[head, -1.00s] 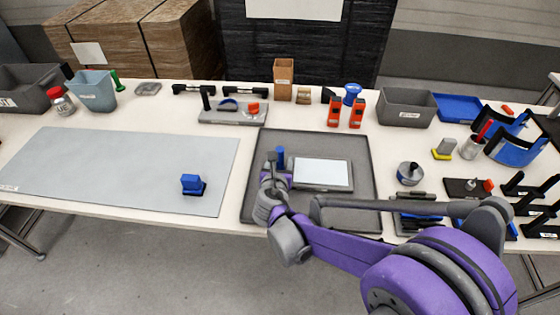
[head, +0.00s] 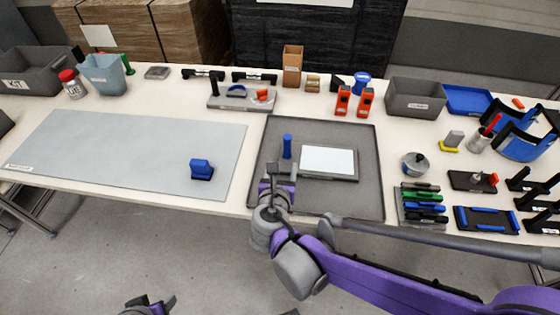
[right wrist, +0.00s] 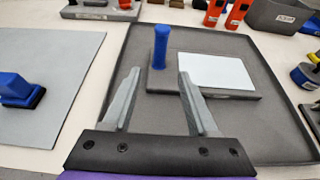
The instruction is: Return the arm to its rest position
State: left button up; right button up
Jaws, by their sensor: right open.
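My right gripper (head: 281,168) is at the front part of a dark grey tray (head: 345,205), above it. In the right wrist view its two grey fingers (right wrist: 160,75) are wide apart with nothing between them. A blue upright handle (head: 287,146) stands just beyond the fingertips on a grey block with a white flat top (head: 328,160). The handle also shows in the wrist view (right wrist: 160,47), apart from the fingers. Part of my left gripper (head: 152,303) shows at the bottom edge of the head view; its jaws are not clear.
A blue block-shaped stamp (head: 201,169) sits on the light grey mat (head: 110,145) at left. A grey rack of coloured pens (head: 424,208) lies right of the tray, near my right arm. Grey bins and orange tools line the back. Floor is free in front.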

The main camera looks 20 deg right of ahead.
jog(key=s+m+g+y+p, duration=0.1)
jog(key=s+m, duration=0.2)
jog(key=m, duration=0.2)
jog(key=s+d+m+g+y+p, duration=0.1)
jog(key=s+m+p, duration=0.1)
jog(key=m, duration=0.3)
jog(key=s+d+r+m+g+p, duration=0.1)
jog(key=s+m+g+p, duration=0.1)
jog(key=s+m, duration=0.2)
jog(key=shift+s+d+m+y, duration=0.2)
jog(key=shift+s+m+y, duration=0.2)
jog(key=shift+m, duration=0.5)
jog(key=s+a+r+m+g+y+p, duration=0.2)
jog(key=s+a+m+y+p, duration=0.2)
jog(key=m, duration=0.8)
jog(key=shift+s+a+m, duration=0.2)
jog(key=shift+s+m, duration=0.2)
jog(key=shift+s, duration=0.75)
